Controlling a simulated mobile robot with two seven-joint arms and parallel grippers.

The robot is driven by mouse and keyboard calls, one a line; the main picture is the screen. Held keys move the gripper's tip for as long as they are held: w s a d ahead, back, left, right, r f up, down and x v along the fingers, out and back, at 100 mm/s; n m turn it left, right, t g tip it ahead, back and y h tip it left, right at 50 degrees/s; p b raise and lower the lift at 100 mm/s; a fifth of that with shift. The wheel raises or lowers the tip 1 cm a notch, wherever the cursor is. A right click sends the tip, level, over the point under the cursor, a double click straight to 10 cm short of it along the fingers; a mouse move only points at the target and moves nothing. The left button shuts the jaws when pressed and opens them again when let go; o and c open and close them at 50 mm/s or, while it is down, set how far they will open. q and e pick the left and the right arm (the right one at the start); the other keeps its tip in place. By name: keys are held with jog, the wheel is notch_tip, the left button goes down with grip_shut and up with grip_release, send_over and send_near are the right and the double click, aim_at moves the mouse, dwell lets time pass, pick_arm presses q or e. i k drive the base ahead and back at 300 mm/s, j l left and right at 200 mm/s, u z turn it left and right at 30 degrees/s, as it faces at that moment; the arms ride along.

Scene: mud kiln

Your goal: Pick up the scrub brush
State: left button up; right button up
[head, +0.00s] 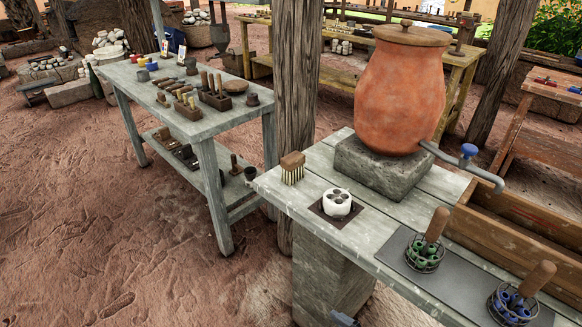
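A small grey part shows at the bottom edge, too cut off to identify.
A white holed block (337,203) sits on a dark mat near the brush. A large clay jar (401,90) on a stone block (378,166) has a blue-handled tap (467,152). A wooden post (296,80) rises behind the brush. Wire holders with wooden handles stand right.

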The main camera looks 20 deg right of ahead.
aim_at(291, 162)
jog(key=i+z, duration=0.1)
jog(key=z, duration=0.35)
jog(key=j+z, duration=0.1)
jog(key=z, duration=0.35)
jog(key=i+j+z, duration=0.1)
jog(key=z, duration=0.35)
jog(key=i+j+z, duration=0.1)
jog(key=j+z, duration=0.6)
jog(key=j, duration=0.15)
jog(key=j+z, duration=0.25)
jog(key=j, duration=0.7)
jog(key=i, duration=0.05)
